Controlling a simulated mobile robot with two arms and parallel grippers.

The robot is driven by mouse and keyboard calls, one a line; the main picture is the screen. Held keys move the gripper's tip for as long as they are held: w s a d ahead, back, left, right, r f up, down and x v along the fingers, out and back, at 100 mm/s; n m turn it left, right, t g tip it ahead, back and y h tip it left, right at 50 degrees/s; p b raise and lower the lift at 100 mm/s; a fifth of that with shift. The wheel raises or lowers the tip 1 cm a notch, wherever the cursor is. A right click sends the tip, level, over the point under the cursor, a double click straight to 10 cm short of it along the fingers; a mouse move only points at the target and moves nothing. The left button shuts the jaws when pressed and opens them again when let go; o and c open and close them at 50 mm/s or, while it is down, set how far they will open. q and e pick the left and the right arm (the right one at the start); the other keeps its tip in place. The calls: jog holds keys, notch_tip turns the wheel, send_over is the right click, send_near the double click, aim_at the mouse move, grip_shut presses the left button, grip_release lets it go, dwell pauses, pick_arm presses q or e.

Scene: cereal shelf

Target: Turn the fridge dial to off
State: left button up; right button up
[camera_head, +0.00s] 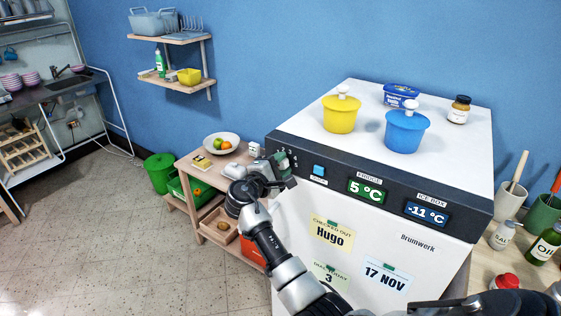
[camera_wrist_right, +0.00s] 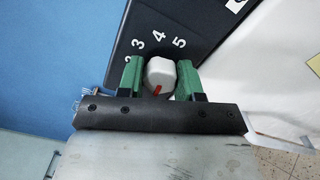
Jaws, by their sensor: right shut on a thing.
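The fridge (camera_head: 385,240) is a white box with a dark control panel (camera_head: 325,172) along its top front edge. In the right wrist view the dial (camera_wrist_right: 160,70) is a white knob with a red mark on its lower side, away from the 4. The numbers 3, 4 and 5 show around it; a further number is partly covered and no off label is readable. My right gripper (camera_head: 272,165) is at the panel's left end and mostly hides the dial in the head view. Its green fingers (camera_wrist_right: 160,78) are shut on the dial, one on each side. My left gripper is not in view.
A blue button (camera_head: 319,170) and two displays, 5 °C (camera_head: 366,190) and -11 °C (camera_head: 426,214), are right of the dial. Tubs and a jar (camera_head: 459,110) stand on the fridge. A low wooden table (camera_head: 195,172) with a fruit bowl (camera_head: 221,143) stands to the left.

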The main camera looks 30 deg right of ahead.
jog(key=shift+r, duration=0.15)
dwell(0.3)
jog(key=o, duration=0.9)
jog(key=shift+w+d, duration=0.1)
jog(key=shift+f, duration=0.2)
